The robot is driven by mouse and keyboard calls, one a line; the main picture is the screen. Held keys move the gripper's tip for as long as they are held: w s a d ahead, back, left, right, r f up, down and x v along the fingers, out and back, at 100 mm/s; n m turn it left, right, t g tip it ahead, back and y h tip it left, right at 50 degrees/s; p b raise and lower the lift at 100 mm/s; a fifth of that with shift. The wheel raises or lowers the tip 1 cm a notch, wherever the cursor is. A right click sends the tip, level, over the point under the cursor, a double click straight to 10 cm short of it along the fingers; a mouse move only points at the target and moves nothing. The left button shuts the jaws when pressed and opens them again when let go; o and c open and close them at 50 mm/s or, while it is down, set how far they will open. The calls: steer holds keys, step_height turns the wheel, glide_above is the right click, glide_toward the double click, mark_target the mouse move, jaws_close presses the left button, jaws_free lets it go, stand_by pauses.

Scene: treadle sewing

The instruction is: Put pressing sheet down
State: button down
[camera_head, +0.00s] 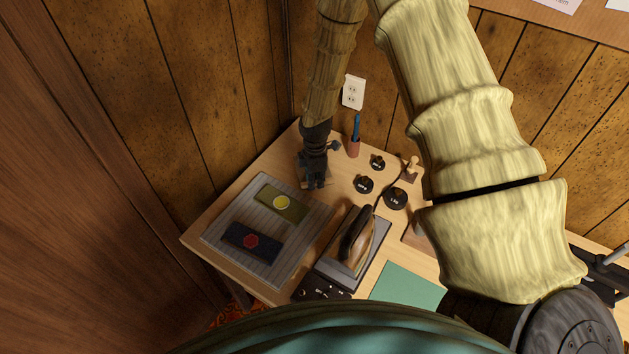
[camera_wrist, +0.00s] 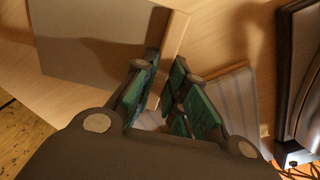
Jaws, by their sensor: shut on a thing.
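My gripper (camera_head: 316,184) points down over the far part of the table, just beyond the striped grey pressing pad (camera_head: 220,225). In the wrist view its green-padded fingers (camera_wrist: 163,100) close on the pale wooden edge strip of a flat grey-brown sheet (camera_wrist: 90,45), which looks like the pressing sheet. The sheet spreads to the upper left there. In the head view the gripper hides most of it. I cannot tell whether it touches the table. On the pad lie an olive cloth piece with a yellow disc (camera_head: 281,202) and a dark blue piece with a red octagon (camera_head: 250,241).
An iron (camera_head: 358,236) rests on its dark stand right of the pad. Several black weights (camera_head: 363,184), a stamp (camera_head: 411,167) and a cup with a blue pen (camera_head: 354,147) stand right of my gripper. A green mat (camera_head: 408,286) lies at the front. Panelled walls border the table.

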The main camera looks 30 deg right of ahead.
steer(key=shift+f, duration=0.6)
steer(key=shift+f, duration=0.15)
steer(key=c, duration=1.5)
jaws_free()
steer(key=shift+o, duration=0.2)
steer(key=shift+r, duration=0.2)
step_height(320, 180, up, 12)
steer(key=b, duration=0.3)
